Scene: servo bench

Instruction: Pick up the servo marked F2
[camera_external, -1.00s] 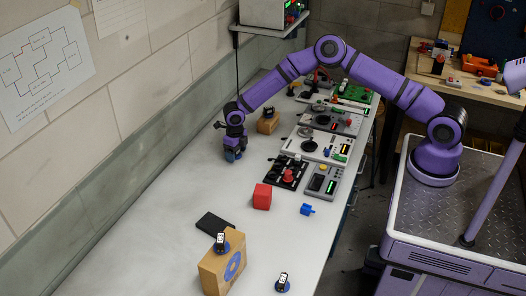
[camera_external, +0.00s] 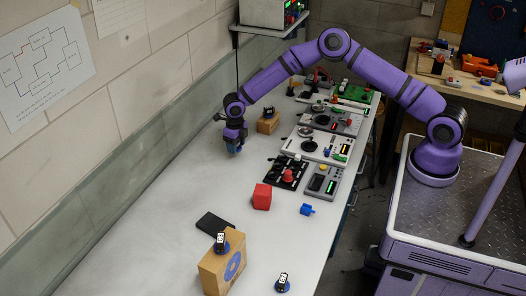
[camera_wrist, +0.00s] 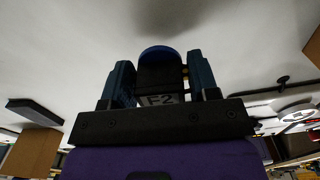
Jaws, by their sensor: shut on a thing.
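My gripper (camera_external: 234,149) is at the far left of the bench, near the wall. In the wrist view its two blue-grey fingers (camera_wrist: 160,78) are shut on a dark servo (camera_wrist: 160,74) from both sides. The servo has a rounded blue end and a pale label reading F2 (camera_wrist: 160,99). In the external view the servo is mostly hidden by the gripper. It appears a little above the bench top (camera_external: 180,190), though the gap is small. Two similar servos with blue discs stand elsewhere: one on a cardboard box (camera_external: 221,243), one at the front (camera_external: 283,283).
The cardboard box (camera_external: 228,268) and a flat black slab (camera_external: 215,224) are at the front left. A red block (camera_external: 262,197) and a small blue part (camera_external: 307,209) lie mid-bench. A small wooden block (camera_external: 268,123) and control panels (camera_external: 317,145) stand behind and right of my gripper.

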